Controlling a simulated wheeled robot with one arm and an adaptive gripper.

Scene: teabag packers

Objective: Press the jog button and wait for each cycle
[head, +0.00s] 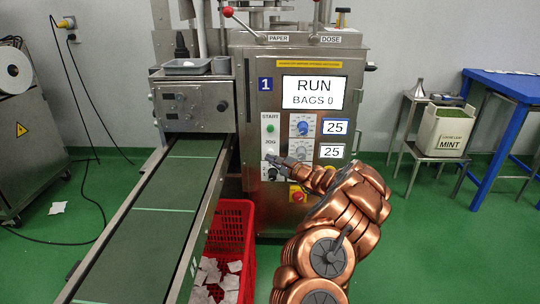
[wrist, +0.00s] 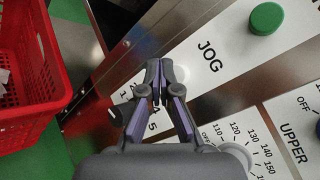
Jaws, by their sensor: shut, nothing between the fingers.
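The packing machine (head: 350,110) has a control panel with a screen (head: 313,92) reading RUN and BAGS 0. My gripper (head: 272,160) is shut and empty, its tips at the panel just below the JOG label (head: 270,141). In the wrist view, my gripper (wrist: 160,66) points at the panel beside the JOG label (wrist: 208,57).
A selector knob (head: 272,173) and a red emergency button (head: 297,194) sit just below my gripper. Dials with displays reading 25 are to the right. A conveyor (head: 155,225) and a red crate (head: 246,262) holding teabags are at the left. A blue table (head: 515,85) stands right.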

